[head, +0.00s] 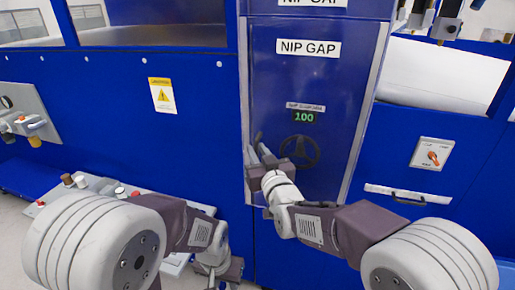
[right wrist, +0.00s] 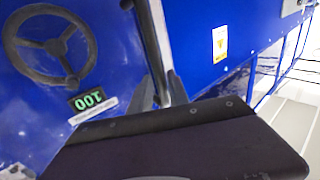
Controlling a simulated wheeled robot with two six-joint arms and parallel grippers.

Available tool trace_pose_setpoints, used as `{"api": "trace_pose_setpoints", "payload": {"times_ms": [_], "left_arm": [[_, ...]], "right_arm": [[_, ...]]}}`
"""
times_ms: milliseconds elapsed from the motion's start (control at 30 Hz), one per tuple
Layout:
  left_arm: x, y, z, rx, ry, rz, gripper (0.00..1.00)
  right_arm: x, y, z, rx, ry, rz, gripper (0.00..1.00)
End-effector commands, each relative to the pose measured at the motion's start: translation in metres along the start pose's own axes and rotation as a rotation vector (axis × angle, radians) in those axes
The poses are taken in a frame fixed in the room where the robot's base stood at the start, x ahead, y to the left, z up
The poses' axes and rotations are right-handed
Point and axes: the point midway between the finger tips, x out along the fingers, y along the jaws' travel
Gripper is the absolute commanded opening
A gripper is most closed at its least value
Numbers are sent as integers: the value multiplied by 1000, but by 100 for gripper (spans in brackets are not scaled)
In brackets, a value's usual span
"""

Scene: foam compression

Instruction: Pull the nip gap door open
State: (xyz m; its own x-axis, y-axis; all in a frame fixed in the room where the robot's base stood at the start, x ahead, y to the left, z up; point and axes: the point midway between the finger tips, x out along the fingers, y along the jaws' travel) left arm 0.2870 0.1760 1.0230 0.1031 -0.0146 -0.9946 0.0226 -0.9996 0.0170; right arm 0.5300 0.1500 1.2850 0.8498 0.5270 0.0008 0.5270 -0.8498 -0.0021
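The nip gap door (head: 285,85) is a tall blue panel in a grey frame, looking closed in the head view. It bears a "NIP GAP" label (head: 307,48), a green "100" display (head: 304,117) and a dark handwheel (head: 300,151). My right gripper (head: 262,147) is at the door's lower left edge, its fingers apart. The handwheel (right wrist: 50,45) shows there too. My left gripper (head: 226,284) is low at the picture's bottom, its fingertips hidden.
A warning label (head: 162,95) is on the blue wall left of the door. A sloping control panel with several knobs (head: 95,185) lies low left, near my left arm. A rotary switch plate (head: 432,153) and a drawer-like handle (head: 408,196) are right of the door.

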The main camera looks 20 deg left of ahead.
Motion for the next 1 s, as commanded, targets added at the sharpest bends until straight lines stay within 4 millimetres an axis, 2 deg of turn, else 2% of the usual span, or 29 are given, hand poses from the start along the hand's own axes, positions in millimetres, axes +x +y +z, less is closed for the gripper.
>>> {"api": "trace_pose_setpoints", "payload": {"times_ms": [167, 267, 1000], "left_arm": [[0, 0, 0, 0, 0, 0, 36], [0, 0, 0, 0, 0, 0, 36], [0, 0, 0, 0, 0, 0, 36]], "right_arm": [[0, 0, 0, 0, 0, 0, 21], [0, 0, 0, 0, 0, 0, 0], [0, 0, 0, 0, 0, 0, 0]]}}
